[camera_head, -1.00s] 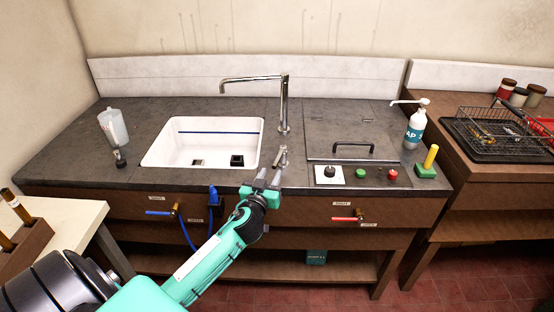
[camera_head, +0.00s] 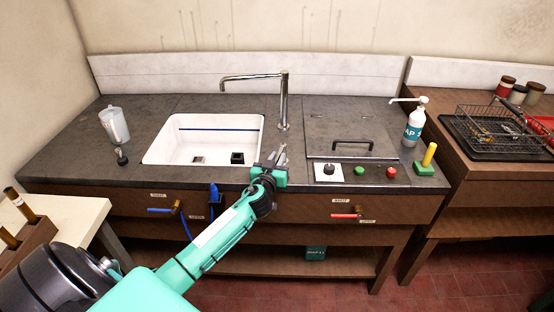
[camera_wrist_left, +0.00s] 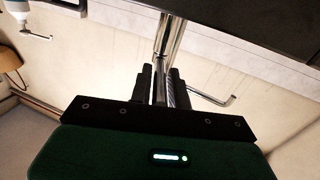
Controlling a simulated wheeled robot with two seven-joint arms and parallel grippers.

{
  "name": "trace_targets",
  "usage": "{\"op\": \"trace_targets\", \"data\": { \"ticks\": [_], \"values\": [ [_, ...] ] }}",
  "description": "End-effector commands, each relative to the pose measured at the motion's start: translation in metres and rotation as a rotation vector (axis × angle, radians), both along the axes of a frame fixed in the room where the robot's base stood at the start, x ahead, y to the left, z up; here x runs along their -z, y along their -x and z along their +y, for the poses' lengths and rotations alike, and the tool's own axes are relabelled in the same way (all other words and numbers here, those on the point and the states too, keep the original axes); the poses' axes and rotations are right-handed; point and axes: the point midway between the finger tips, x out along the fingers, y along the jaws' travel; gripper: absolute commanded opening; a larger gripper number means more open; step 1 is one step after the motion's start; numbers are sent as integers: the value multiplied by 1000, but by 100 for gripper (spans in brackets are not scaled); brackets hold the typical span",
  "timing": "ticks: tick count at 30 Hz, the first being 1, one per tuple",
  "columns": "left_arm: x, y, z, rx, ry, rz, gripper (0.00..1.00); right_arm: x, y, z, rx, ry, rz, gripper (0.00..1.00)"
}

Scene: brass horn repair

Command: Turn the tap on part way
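The chrome tap (camera_head: 284,105) rises behind the right side of the sink, its spout reaching left over the white basin. Its small chrome lever (camera_head: 282,150) stands in front of the column, partly hidden by my gripper. My left gripper (camera_head: 277,158) is at the lever, above the counter's front part beside the basin. In the left wrist view the two dark fingers (camera_wrist_left: 163,88) are apart, with a chrome piece between them and the tap column (camera_wrist_left: 172,38) beyond. Whether a finger touches the lever I cannot tell. My right gripper is not in view.
The white sink (camera_head: 165,146) is left of the gripper. A hatch with a black handle (camera_head: 352,144) and a button panel (camera_head: 375,173) lie to the right. A soap bottle (camera_head: 414,124), a yellow-and-green piece (camera_head: 427,160) and a clear jug (camera_head: 114,125) stand on the counter.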

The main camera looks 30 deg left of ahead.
Motion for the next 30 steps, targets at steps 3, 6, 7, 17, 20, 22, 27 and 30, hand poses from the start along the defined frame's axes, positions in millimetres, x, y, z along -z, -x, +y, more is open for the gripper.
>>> {"op": "trace_targets", "data": {
  "ticks": [3,6,7,17,20,22,27,30],
  "values": [
    [0,0,0,0,0,0,0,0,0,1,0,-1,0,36],
    [0,0,0,0,0,0,0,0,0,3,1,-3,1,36],
    [0,0,0,0,0,0,0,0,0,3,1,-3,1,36],
    [3,-4,-9,-96,3,-11,0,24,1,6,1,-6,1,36],
    [3,-5,-11,-149,4,-11,0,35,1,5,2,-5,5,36],
    [4,-7,-14,-185,3,-11,0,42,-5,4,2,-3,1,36],
    [4,-10,-18,-268,3,-10,0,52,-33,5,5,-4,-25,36],
    [4,-11,-20,-311,2,-10,0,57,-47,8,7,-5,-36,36]
  ]
}}
